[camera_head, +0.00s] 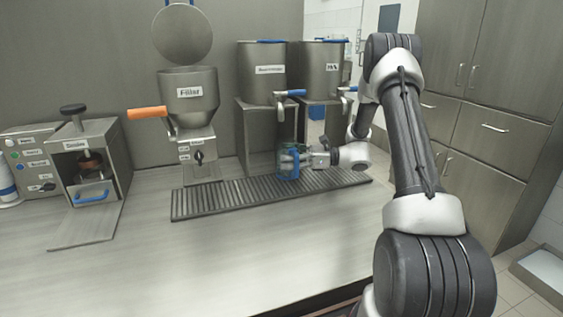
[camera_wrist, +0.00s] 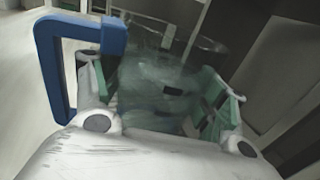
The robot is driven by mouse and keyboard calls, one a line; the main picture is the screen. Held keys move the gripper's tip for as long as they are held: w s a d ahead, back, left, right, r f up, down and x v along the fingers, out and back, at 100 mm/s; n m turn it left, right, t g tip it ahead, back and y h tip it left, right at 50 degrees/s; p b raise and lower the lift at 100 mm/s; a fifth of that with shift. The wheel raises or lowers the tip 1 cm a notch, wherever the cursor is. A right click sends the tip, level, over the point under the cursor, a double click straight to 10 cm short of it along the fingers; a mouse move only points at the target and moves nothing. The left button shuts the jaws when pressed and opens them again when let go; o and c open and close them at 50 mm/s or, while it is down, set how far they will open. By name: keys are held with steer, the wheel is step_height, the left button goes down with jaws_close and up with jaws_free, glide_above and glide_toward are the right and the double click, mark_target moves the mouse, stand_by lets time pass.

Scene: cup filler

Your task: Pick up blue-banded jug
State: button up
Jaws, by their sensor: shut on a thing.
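The blue-banded jug (camera_head: 289,163) is a clear vessel with blue parts, at the drip grate below the left tank. Whether it touches the grate is unclear. My gripper (camera_head: 303,160) reaches it from the right. In the wrist view, my gripper (camera_wrist: 160,97) has its green-padded fingers on both sides of the clear jug body (camera_wrist: 165,75) and is shut on it. The jug's blue handle (camera_wrist: 52,65) sticks out to the left, outside the fingers. The jug's base is hidden in the wrist view.
Two steel tanks (camera_head: 263,75) with blue-handled taps (camera_head: 290,93) stand above the ribbed grate (camera_head: 225,198). A filler (camera_head: 190,95) with an orange handle (camera_head: 147,113) stands left. A boxy machine (camera_head: 90,160) is further left. The front counter (camera_head: 240,245) is clear.

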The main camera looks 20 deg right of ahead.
steer(key=v, duration=1.6)
